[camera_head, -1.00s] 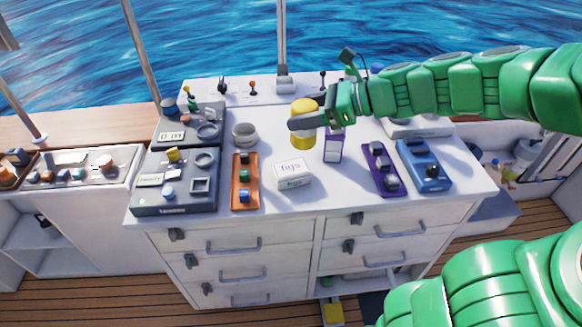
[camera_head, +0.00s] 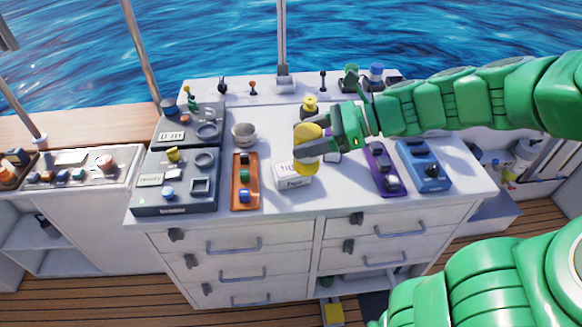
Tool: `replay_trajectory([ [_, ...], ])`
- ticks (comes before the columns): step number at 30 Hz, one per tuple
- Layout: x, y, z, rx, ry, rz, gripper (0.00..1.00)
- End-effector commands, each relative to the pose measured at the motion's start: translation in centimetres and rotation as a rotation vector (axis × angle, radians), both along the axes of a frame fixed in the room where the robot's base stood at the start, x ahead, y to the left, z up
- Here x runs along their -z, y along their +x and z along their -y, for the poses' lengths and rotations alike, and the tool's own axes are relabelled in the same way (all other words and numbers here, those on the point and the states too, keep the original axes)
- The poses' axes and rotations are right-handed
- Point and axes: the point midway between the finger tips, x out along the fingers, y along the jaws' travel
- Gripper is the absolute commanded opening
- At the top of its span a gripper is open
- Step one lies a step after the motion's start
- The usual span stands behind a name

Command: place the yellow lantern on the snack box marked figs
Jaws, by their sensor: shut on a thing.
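My gripper (camera_head: 303,141) is shut on the yellow lantern (camera_head: 308,160). It holds the lantern upright over the right part of the white snack box marked figs (camera_head: 290,182). The lantern hides the right part of the box's top and some of its lettering. I cannot tell whether the lantern's base touches the box or hangs just above it. The box lies on the white counter top, near the middle of the front edge.
A grey bowl (camera_head: 244,133) and a small yellow thing (camera_head: 309,105) stand behind. My gripper partly hides a white thing (camera_head: 333,157).

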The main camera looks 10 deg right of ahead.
Motion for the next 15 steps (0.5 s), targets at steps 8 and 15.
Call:
replay_trajectory([
  [8,1.2,1.8,-0.2,0.001,0.0,0.002,0.27],
  [15,2.8,5.1,-0.7,0.0,-0.001,0.0,0.27],
])
